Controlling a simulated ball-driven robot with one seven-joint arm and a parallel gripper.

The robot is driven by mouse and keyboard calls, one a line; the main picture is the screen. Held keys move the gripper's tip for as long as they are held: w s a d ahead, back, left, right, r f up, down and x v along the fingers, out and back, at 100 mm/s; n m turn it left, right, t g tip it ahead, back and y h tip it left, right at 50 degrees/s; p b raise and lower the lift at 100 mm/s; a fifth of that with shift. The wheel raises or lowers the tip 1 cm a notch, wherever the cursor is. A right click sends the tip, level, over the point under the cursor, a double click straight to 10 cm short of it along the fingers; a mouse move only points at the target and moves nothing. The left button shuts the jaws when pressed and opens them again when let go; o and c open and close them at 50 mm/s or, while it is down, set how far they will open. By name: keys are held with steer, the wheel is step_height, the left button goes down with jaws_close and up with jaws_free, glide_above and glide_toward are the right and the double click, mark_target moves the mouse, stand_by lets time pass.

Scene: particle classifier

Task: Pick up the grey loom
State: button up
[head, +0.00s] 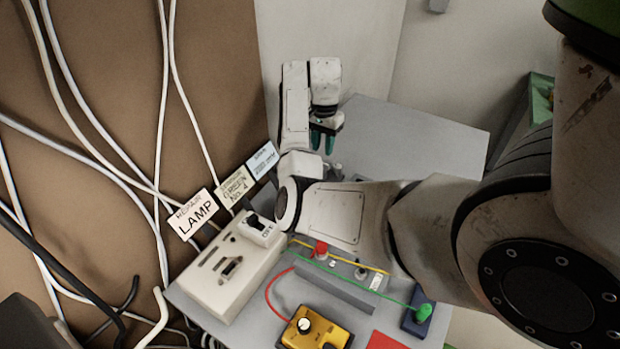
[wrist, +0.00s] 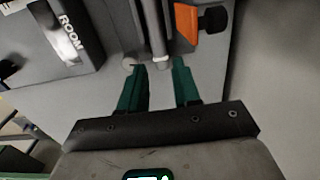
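My gripper (head: 322,143) points down over the far part of the grey bench in the head view. Its two green fingers are apart in the wrist view (wrist: 158,72), and the gap between them looks empty. A grey rod-like piece (wrist: 159,45), perhaps the grey loom, lies just ahead of the gap, its near end about level with the fingertips. I cannot tell whether they touch it. Only small grey bits (head: 331,170) show below the fingers in the head view, partly hidden by my arm.
The wrist view shows a dark block marked ROOM (wrist: 68,30) at left and an orange part (wrist: 187,22) at right. In the head view, a white switch box (head: 225,275), label cards (head: 195,214), a yellow box (head: 315,330) and coloured wires crowd the near bench. The far-right bench top (head: 430,140) is clear.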

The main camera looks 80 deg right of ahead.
mark_target(324, 166)
step_height(324, 166, down, 3)
steer(key=shift+r, duration=0.15)
steer(key=shift+s+d+f, duration=0.1)
steer(key=shift+d+f, duration=0.05)
steer(key=shift+f, duration=1.15)
steer(key=shift+s+d+f, duration=0.1)
steer(key=shift+d+f, duration=0.05)
steer(key=shift+f, duration=1.15)
steer(key=shift+c, duration=0.5)
jaws_close()
